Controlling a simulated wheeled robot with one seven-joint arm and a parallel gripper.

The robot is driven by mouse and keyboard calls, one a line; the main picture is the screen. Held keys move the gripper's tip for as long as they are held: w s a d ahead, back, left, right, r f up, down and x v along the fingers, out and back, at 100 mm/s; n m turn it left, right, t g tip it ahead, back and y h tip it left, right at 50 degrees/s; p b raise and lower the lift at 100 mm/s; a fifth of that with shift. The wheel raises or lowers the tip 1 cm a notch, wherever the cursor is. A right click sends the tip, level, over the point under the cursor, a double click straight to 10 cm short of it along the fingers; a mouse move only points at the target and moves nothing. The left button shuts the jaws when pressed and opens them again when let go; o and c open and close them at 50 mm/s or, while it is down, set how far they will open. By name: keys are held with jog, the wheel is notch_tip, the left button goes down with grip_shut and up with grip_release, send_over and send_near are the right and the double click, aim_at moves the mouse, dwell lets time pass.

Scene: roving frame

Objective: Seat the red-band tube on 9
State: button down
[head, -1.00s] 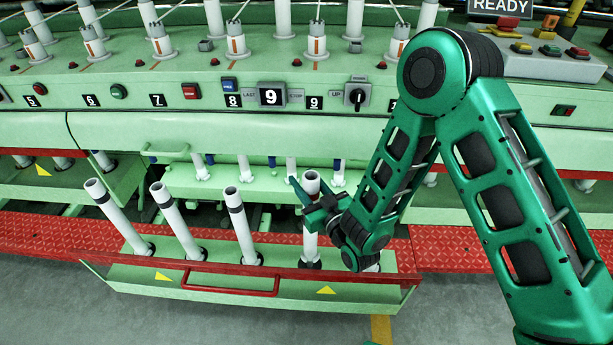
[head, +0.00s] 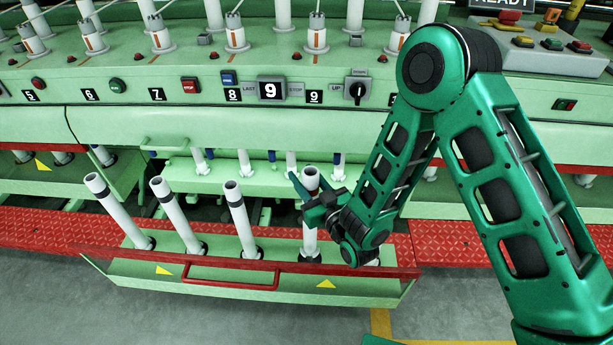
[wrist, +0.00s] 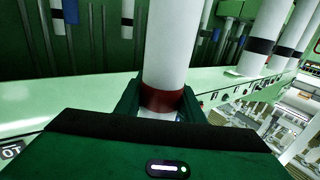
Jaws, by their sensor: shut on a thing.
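My gripper (head: 310,203) is shut on the red-band tube (head: 309,236), a white upright tube above the right part of the drawer. In the wrist view the red-band tube (wrist: 166,50) stands between the jaws (wrist: 160,104), with its dark red band at jaw height. In the head view its lower end is at a dark holder in the drawer; I cannot tell whether it is lifted. A label plate 9 (head: 314,97) is on the machine front, and a larger 9 display (head: 270,90) is left of it. White spindles (head: 338,168) stand below, partly hidden by my arm.
The green drawer (head: 345,292) with a red rim and red handle also holds three leaning white tubes with dark bands (head: 240,222). A red tread plate (head: 45,235) runs along the machine. A control box (head: 545,62) is at upper right. The floor (head: 40,310) in front is clear.

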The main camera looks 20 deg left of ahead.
jog(key=shift+f, duration=0.1)
jog(key=shift+f, duration=1.6)
dwell(0.4)
jog(key=shift+f, duration=1.05)
dwell(0.5)
jog(key=shift+f, duration=0.55)
